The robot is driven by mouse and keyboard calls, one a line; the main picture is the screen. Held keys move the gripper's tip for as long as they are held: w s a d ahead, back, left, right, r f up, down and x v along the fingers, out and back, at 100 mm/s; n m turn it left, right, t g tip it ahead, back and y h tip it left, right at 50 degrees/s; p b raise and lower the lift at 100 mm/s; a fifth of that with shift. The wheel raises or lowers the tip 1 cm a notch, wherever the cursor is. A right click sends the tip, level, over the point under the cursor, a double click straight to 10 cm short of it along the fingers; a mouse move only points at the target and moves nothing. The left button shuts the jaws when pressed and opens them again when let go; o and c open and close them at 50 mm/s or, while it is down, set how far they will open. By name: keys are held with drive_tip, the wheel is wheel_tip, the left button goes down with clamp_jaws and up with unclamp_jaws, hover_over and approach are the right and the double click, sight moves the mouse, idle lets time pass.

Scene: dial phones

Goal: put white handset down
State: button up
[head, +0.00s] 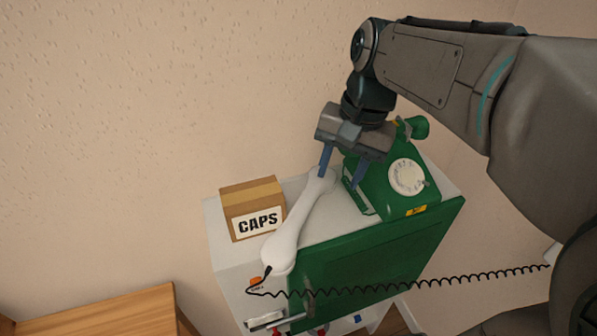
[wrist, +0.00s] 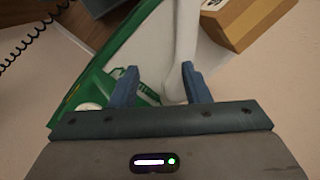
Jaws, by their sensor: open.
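The white handset (head: 292,226) lies slanted across the top of a white and green cabinet, between a cardboard box and a green dial phone (head: 390,185). Its near end reaches the cabinet's front edge and seems to hang over it. A dark coiled cord runs from that end. My gripper (head: 343,173) is open above the handset's far end. In the wrist view the handset (wrist: 184,45) has its end between the spread blue fingers, closer to the right finger. I cannot tell whether that finger touches it. The green phone (wrist: 98,80) is by the left finger.
The cardboard box (head: 264,190) labelled CAPS stands left of the handset. The coiled cord (head: 420,283) stretches right, across the cabinet's green front (head: 370,262). A wooden surface (head: 110,312) is at lower left. A wall is behind the cabinet.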

sight(305, 202)
drive_tip(key=w+a+r+m+g, duration=0.1)
drive_tip(key=w+a+r+m, duration=0.1)
drive_tip(key=w+a+r, duration=0.1)
drive_tip(key=shift+g+y, duration=0.3)
drive_tip(key=shift+y, duration=0.1)
drive_tip(key=x, duration=0.8)
drive_tip(key=shift+p+x, duration=0.5)
drive_tip(key=shift+x, duration=2.2)
drive_tip(key=shift+s+d, duration=0.1)
drive_tip(key=shift+d, duration=0.05)
clamp_jaws()
